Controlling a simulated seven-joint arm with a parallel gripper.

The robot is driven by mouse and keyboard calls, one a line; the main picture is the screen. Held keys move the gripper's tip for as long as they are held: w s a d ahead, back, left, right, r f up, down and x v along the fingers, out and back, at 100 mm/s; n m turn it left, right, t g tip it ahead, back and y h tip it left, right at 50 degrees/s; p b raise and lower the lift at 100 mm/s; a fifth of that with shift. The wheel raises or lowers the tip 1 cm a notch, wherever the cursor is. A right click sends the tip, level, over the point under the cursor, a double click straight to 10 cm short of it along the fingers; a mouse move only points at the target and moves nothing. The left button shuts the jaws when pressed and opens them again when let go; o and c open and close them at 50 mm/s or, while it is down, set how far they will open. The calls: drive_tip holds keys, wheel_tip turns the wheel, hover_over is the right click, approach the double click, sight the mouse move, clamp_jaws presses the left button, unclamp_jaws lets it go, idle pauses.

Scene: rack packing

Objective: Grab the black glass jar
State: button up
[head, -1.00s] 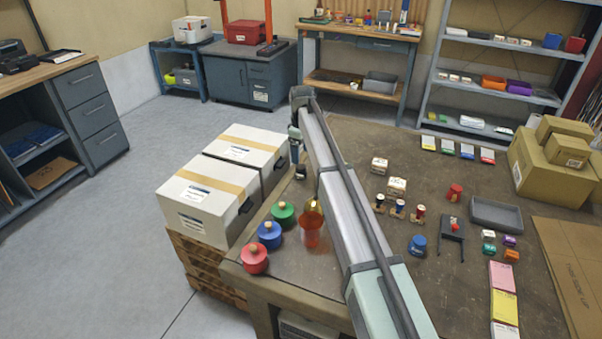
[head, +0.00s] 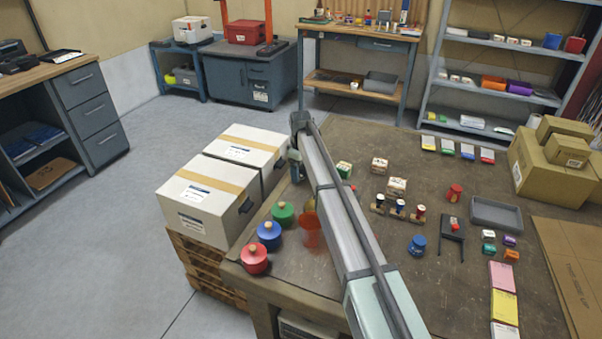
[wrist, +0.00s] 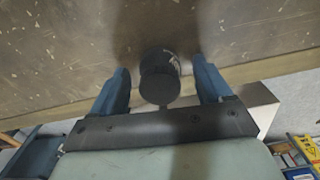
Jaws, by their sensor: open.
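The black glass jar (wrist: 159,78) shows in the wrist view as a dark round shape on the table, between the two blue fingers of my gripper (wrist: 160,70). The fingers are open, with a gap between each of them and the jar. In the head view my gripper (head: 296,166) is low at the table's far left edge, beyond the white boxes' near end. I cannot make out the jar clearly there, as my gripper and arm cover that spot.
Red (head: 254,259), blue (head: 269,235) and green (head: 283,213) lidded jars stand along the table's left edge, with an orange translucent vessel (head: 311,231) beside them. White boxes (head: 208,198) stand left of the table. A small green-and-white box (head: 344,169) is right of my arm.

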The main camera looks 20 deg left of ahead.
drive_tip(key=shift+c, duration=0.4)
drive_tip(key=c, duration=1.1)
